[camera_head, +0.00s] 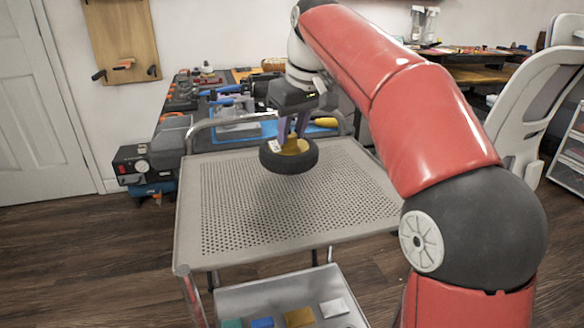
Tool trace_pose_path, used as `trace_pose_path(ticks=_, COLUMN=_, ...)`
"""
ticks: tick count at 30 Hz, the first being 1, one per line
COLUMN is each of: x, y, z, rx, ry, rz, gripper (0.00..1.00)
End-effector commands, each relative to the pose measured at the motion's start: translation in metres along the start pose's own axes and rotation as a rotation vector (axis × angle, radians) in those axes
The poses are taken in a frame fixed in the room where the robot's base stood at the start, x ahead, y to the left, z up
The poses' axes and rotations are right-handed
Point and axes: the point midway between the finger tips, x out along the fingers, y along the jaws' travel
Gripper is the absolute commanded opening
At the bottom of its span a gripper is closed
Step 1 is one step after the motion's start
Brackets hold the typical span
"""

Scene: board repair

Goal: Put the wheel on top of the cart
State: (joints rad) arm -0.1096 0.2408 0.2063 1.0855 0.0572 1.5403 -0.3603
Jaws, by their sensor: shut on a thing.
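The wheel (289,160) has a black tyre and a yellow hub. My gripper (291,145) points down and is shut on the wheel at its hub. The wheel hangs over the back part of the cart's top (340,200), a grey perforated tray with a raised rim. The wheel seems to be a little above the surface, but I cannot tell the exact gap. The perforated top is otherwise empty. My red arm reaches in from the right and hides part of the cart's right side.
A lower shelf (262,297) of the cart holds several coloured blocks. A bench with tools (200,92) stands behind the cart, and a compressor (145,165) stands at the left. A white chair (535,100) is at the right. The wooden floor (90,250) at the left is clear.

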Motion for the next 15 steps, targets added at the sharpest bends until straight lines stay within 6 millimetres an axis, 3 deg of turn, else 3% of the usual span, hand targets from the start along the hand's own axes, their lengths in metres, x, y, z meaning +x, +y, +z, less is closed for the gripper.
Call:
trace_pose_path(ticks=1, x=0.009, y=0.001, z=0.003, rx=0.0, ry=0.002, rz=0.001, gripper=0.0)
trace_pose_path(ticks=8, x=0.016, y=0.002, z=0.005, rx=0.0, ry=0.002, rz=0.0, gripper=0.0)
trace_pose_path(ticks=15, x=0.048, y=0.005, z=0.014, rx=-0.001, ry=0.002, rz=0.0, gripper=0.0)
